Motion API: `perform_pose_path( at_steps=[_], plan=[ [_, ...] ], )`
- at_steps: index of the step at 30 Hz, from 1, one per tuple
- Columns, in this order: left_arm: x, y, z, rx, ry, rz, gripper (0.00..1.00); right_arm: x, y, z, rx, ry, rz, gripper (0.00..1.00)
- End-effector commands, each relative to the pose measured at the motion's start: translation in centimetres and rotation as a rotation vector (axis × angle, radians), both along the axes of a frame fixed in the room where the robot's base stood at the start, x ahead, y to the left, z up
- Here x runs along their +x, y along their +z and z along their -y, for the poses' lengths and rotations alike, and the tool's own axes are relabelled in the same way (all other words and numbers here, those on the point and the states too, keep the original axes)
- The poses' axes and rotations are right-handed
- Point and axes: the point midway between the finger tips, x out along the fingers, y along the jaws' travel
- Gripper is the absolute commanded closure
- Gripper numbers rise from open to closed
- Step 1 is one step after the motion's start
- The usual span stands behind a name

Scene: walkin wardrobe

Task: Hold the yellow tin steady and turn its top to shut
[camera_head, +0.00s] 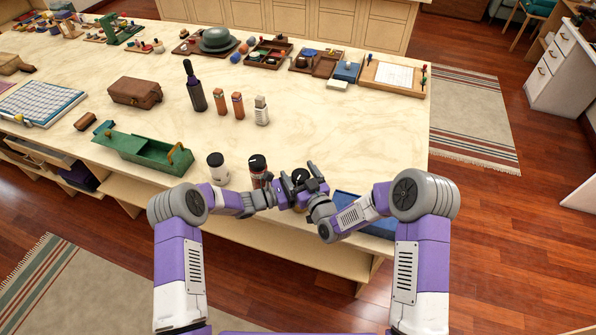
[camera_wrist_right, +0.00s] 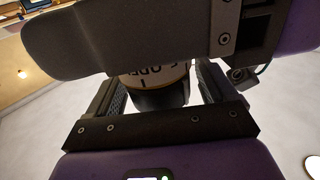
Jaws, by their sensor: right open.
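The tin shows as a dark round top (camera_head: 300,174) between my two grippers in the head view, its body mostly covered. In the right wrist view the tin (camera_wrist_right: 155,79) has a pale yellowish band with dark lettering above a dark part. My right gripper (camera_head: 312,185) is open, its fingers (camera_wrist_right: 160,92) on either side of the dark part; contact is unclear. My left gripper (camera_head: 283,195) reaches the tin from the left. A grey slab, seemingly part of it, crosses the tin in the wrist view. Whether its fingers are closed on the tin is hidden.
A dark-capped jar (camera_head: 258,166) stands close left of the grippers, with a white dark-capped jar (camera_head: 216,165) beyond it. A green box (camera_head: 145,150) lies farther left. A blue tray (camera_head: 348,200) sits at the right front edge. The tabletop (camera_head: 345,130) behind the grippers is clear.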

Motion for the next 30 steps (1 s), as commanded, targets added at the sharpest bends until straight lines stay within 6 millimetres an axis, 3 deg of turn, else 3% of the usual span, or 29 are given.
perform_pose_path(
  at_steps=[13,23,30],
  plan=[
    [0.02,-0.02,-0.03,0.001,0.001,0.0,0.71,0.85,-0.02,-0.45,0.0,0.0,-0.001,0.17],
    [0.02,-0.02,-0.04,0.001,0.001,0.0,0.71,0.84,0.0,-0.44,0.0,0.0,0.0,0.68],
    [0.03,-0.02,-0.04,0.001,0.001,0.0,0.71,0.87,0.03,-0.46,0.002,-0.024,0.0,0.68]
  ],
)
